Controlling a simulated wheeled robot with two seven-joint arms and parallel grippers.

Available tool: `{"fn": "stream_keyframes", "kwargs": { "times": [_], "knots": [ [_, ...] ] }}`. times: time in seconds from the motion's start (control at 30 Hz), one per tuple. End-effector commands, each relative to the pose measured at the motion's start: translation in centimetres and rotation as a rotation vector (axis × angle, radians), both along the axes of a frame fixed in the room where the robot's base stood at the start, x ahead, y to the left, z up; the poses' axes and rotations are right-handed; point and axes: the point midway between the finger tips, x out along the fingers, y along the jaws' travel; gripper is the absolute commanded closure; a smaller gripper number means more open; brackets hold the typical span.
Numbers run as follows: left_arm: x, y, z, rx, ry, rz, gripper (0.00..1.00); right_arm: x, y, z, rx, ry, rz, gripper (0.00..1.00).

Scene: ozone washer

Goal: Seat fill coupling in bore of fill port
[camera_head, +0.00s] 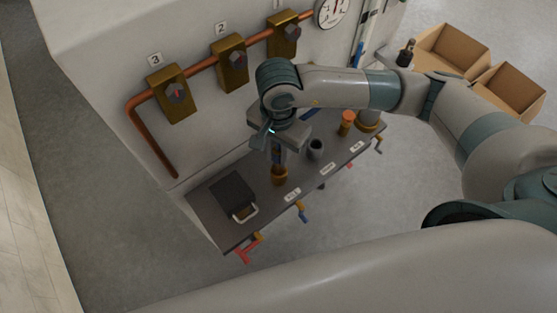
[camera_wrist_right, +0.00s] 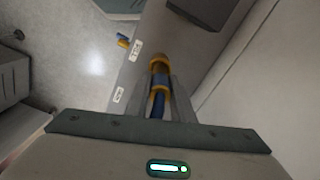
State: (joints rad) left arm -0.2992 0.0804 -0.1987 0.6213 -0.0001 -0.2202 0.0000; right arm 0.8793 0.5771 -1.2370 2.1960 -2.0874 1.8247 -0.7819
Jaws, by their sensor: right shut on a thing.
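My right gripper (camera_head: 277,146) points down over the dark shelf and is shut on the fill coupling, a blue piece with a yellow ring (camera_wrist_right: 157,103). In the right wrist view the two grey fingers (camera_wrist_right: 160,105) stand on either side of it. Directly below is the brass fill port (camera_head: 279,175), which also shows in the right wrist view (camera_wrist_right: 159,61), in line with the coupling. The coupling's lower end meets or overlaps the port in view; I cannot tell how deep it sits, and the bore is hidden. My left gripper is out of view.
The shelf (camera_head: 212,211) carries a black box with a pale handle (camera_head: 233,194), a dark cup (camera_head: 316,149) and an orange-topped fitting (camera_head: 347,122). Coloured valve handles (camera_head: 303,212) stick out along its front edge. Brass valve boxes (camera_head: 173,92) and a copper pipe line the wall behind.

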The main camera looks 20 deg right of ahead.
Motion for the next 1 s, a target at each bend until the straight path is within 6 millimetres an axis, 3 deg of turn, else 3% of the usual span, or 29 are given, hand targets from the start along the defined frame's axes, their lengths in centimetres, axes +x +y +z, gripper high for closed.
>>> {"fn": "stream_keyframes", "kwargs": {
  "times": [0.27, 0.6, 1.0],
  "knots": [
    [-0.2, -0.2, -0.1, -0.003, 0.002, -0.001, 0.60, 0.0, 0.0, -0.3, -0.001, 0.001, 0.000, 1.00],
    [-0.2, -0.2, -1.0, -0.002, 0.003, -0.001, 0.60, -0.1, 0.0, -3.9, 0.000, 0.001, 0.000, 1.00],
    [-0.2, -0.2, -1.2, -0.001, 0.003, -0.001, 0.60, 0.0, 0.0, -4.2, 0.001, -0.001, 0.000, 1.00]
  ]
}}
